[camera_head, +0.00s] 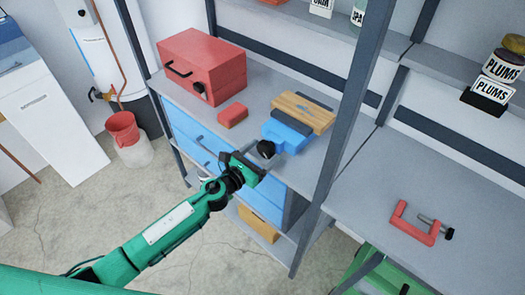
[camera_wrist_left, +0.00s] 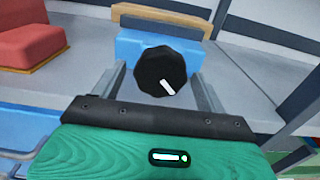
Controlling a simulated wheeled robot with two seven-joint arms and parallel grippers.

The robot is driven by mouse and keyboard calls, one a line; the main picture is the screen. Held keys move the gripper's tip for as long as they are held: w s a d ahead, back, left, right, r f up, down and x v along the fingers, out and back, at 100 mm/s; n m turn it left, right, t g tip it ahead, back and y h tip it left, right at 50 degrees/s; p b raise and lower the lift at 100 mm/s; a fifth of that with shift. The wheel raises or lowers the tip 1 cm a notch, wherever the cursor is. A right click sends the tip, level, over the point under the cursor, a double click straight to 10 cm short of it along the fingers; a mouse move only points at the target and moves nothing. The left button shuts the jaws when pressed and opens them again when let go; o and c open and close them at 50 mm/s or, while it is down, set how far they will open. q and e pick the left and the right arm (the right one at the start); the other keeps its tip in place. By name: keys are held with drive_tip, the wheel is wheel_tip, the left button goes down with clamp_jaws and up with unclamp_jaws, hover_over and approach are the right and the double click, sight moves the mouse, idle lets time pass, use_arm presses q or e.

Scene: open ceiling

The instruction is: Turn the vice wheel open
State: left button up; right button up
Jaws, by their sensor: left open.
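The blue vice (camera_head: 287,131) sits at the front edge of the grey workbench, with a wooden block (camera_head: 303,112) at its back. Its black wheel (camera_head: 266,148) faces me at the front. In the left wrist view the wheel (camera_wrist_left: 161,71) is dark and many-sided, with a white mark pointing to the lower right. My left gripper (camera_head: 258,158) is open at the wheel. In the left wrist view its two grey fingers (camera_wrist_left: 160,88) stand on either side of the wheel, with a small gap showing on each side. My right gripper is not in view.
A red toolbox (camera_head: 200,65) and a red block (camera_head: 233,115) stand left of the vice. A dark shelf post (camera_head: 343,120) rises just right of it. A red clamp (camera_head: 414,222) lies on the right bench. Blue drawers (camera_head: 195,140) are below.

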use_arm(q)
drive_tip(key=shift+w+d, duration=0.1)
drive_tip(key=shift+w, duration=0.05)
drive_tip(key=shift+c, duration=0.2)
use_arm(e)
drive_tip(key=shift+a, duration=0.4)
use_arm(q)
drive_tip(key=c, duration=0.9)
drive_tip(key=n, duration=0.4)
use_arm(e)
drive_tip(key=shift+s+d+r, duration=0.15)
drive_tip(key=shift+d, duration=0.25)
use_arm(q)
drive_tip(key=o, duration=0.9)
drive_tip(key=shift+o, duration=0.2)
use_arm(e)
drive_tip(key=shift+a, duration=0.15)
